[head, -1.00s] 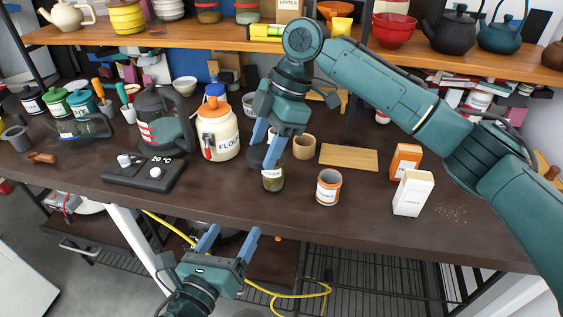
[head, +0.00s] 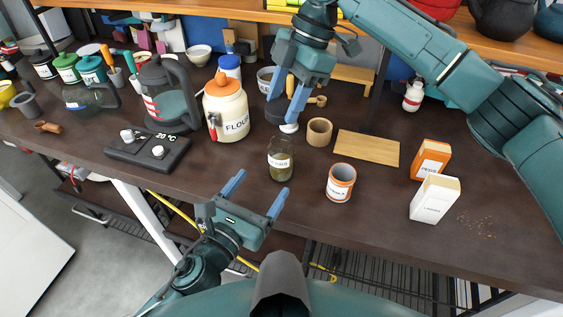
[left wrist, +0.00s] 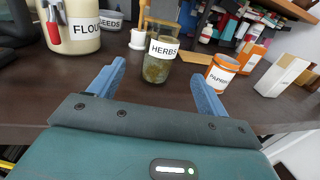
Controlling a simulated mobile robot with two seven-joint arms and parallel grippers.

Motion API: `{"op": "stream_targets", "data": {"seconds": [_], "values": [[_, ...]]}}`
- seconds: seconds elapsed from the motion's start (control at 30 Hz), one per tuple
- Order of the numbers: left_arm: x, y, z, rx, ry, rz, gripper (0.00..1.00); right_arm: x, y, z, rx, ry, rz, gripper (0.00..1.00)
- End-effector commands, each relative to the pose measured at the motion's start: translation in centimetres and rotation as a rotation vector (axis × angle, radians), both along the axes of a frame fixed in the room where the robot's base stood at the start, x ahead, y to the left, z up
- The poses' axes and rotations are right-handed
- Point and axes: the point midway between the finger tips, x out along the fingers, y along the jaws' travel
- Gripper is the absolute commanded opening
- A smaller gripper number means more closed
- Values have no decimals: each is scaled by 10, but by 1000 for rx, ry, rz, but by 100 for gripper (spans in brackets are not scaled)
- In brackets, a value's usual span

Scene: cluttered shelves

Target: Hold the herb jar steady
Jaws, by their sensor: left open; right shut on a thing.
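The herb jar (head: 281,160), clear glass with a white label and green-brown contents, stands upright near the table's front edge. In the left wrist view the herb jar (left wrist: 159,66) is ahead of and between my open fingers, apart from them. My left gripper (head: 256,194) is open and empty, in front of and below the jar; its fingers also show in the left wrist view (left wrist: 156,88).
The flour jar (head: 227,112) stands behind left of the herb jar, the paprika jar (head: 341,184) to its right. A wooden cup (head: 319,133), a board (head: 367,148) and two cartons (head: 434,199) are farther right. A scale (head: 147,150) sits left. Bare tabletop surrounds the herb jar.

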Motion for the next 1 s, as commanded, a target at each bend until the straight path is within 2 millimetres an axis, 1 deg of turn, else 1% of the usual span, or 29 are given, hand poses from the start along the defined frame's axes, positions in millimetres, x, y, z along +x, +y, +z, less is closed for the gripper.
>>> {"op": "stream_targets", "data": {"seconds": [0.17, 0.4, 0.6, 0.77, 1.0], "values": [[24, -12, 2, -1, -4, -1, 77, 0, 0, 0, 0, 0, -1, 30], [65, -34, 1, -3, -2, 0, 77, 0, 0, 0, 0, 0, -1, 30], [90, -47, 1, -2, 0, 1, 77, 0, 0, 0, 0, 0, -1, 30], [100, -52, 1, -1, 0, 0, 77, 0, 0, 0, 0, 0, -1, 30], [102, -53, 0, -1, 0, 0, 77, 0, 0, 0, 0, 0, -1, 30]]}}
